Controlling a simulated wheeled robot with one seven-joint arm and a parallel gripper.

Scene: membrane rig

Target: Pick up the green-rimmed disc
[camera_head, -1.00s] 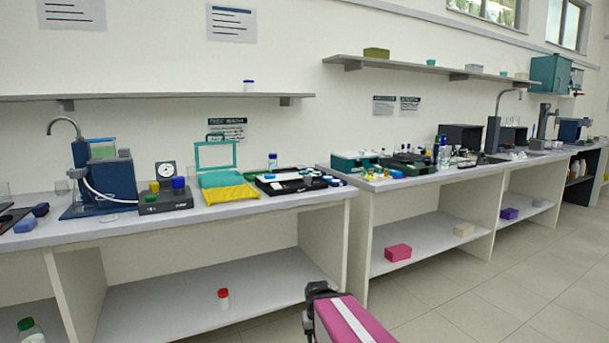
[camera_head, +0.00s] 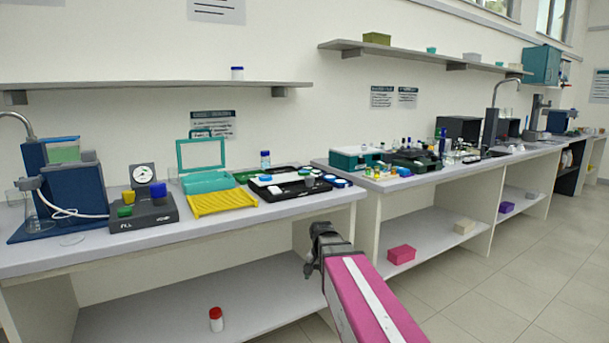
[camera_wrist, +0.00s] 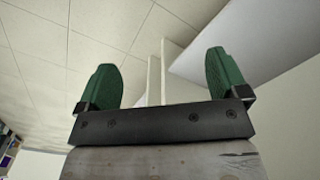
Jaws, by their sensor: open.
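I cannot make out a green-rimmed disc for certain in either view. A small clear disc (camera_head: 72,239) lies flat on the near bench in front of the blue rig; its rim colour is too faint to tell. My gripper (camera_wrist: 163,78) is open and empty in the wrist view, its two green fingers wide apart over floor tiles and white bench panels. In the head view the dark end of my arm is in front of the near bench's right end, apart from everything on the bench top.
The near bench (camera_head: 150,252) holds a blue rig (camera_head: 75,198), a dark box with coloured caps (camera_head: 142,215), a yellow rack (camera_head: 222,201), a teal open case (camera_head: 208,182) and a black tray (camera_head: 292,190). A red-capped bottle (camera_head: 216,319) stands on its lower shelf. Tiled floor is clear at right.

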